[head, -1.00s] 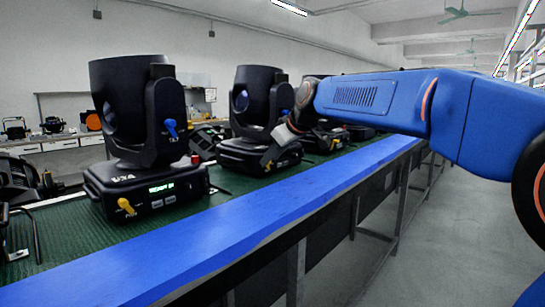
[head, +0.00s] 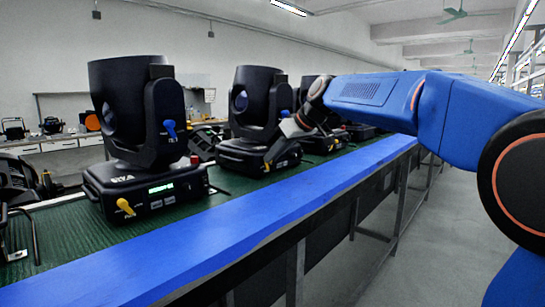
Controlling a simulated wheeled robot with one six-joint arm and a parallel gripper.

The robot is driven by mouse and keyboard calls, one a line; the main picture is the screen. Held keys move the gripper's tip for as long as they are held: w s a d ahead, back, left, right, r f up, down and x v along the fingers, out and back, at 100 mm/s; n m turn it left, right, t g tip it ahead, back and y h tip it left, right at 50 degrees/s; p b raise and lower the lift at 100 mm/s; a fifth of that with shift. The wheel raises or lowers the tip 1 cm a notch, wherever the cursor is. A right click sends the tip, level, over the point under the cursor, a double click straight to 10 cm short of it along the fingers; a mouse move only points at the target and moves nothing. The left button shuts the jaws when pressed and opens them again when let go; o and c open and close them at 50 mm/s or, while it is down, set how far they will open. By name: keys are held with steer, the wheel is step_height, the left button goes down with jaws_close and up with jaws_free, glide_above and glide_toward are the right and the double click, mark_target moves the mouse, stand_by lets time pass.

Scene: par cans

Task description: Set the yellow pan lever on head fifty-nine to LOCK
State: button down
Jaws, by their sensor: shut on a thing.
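Black moving heads stand in a row on the green bench top. The middle head (head: 243,155) has a blue lever (head: 284,113) on its yoke. My gripper (head: 268,163) reaches down to the front of its base, with the jaws shut.
A third head (head: 322,142) stands farther along, partly behind my arm. The bench's blue front edge (head: 215,222) runs below the heads. A red object (head: 203,145) sits behind the nearest head. The aisle floor (head: 420,235) at right is clear.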

steer(key=w+d+m+g+y, duration=0.2)
steer(key=y, duration=0.1)
steer(key=shift+f+g, duration=0.15)
steer(key=shift+g, duration=0.25)
steer(key=shift+w+d+f+m+g+y, duration=0.3)
steer(key=shift+m+g+y, duration=0.1)
steer(key=shift+m+y, duration=0.2)
steer(key=shift+w+d+f+m+g+y, duration=0.15)
steer(key=shift+w+d+m+g+y, duration=0.1)
steer(key=shift+m+g+y, duration=0.35)
steer(key=c, duration=1.7)
jaws_free()
steer(key=shift+c, duration=0.2)
steer(key=shift+d, duration=0.15)
steer(key=v, duration=1.7)
steer(key=shift+s+d, duration=0.15)
steer(key=shift+s, duration=0.05)
steer(key=shift+f, duration=0.2)
